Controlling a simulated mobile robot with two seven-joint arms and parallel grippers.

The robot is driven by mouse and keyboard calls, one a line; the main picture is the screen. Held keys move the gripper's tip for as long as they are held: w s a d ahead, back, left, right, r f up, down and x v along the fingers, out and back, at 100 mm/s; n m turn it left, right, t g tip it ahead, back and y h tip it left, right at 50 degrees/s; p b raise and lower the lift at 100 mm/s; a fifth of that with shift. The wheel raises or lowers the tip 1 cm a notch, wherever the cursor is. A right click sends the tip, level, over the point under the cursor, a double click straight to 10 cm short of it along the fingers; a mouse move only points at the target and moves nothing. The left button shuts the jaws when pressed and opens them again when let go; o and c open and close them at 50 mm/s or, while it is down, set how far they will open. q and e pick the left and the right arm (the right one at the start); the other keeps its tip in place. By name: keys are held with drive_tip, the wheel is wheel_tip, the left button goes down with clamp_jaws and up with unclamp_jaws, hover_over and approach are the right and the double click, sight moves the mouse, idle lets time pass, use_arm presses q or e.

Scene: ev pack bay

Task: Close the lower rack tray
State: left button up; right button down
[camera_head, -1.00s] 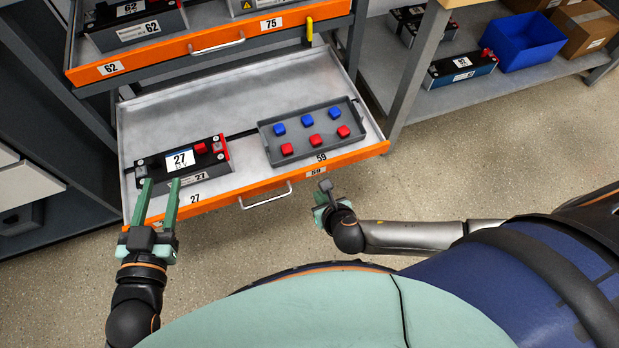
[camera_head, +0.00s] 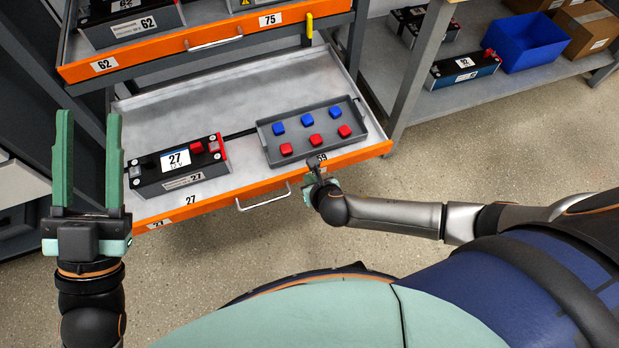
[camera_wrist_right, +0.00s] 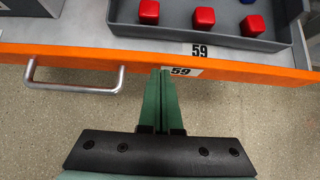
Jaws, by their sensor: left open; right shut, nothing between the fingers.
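The lower rack tray (camera_head: 235,97) is pulled out, with an orange front edge (camera_head: 345,160) and a metal handle (camera_head: 265,199). A black battery marked 27 (camera_head: 150,180) sits at its left, and a grey bin (camera_head: 267,150) of red and blue blocks at its right. My right gripper (camera_head: 313,168) is shut and empty at the front edge, right of the handle. In the right wrist view its fingertips (camera_wrist_right: 166,75) overlap the edge by the 59 label (camera_wrist_right: 181,71); I cannot tell whether they touch. My left gripper (camera_head: 88,125) is open and empty, left of the tray.
An upper tray (camera_head: 215,36) with an orange front and batteries hangs above the lower one. A yellow catch (camera_head: 309,27) is on the rack at its right. A shelf at right holds a blue bin (camera_head: 525,45), batteries and boxes. The floor in front is clear.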

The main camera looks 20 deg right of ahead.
use_arm(q)
drive_tip(key=shift+s+r, duration=0.2)
drive_tip(key=shift+r, duration=0.1)
use_arm(e)
drive_tip(key=shift+w, duration=0.15)
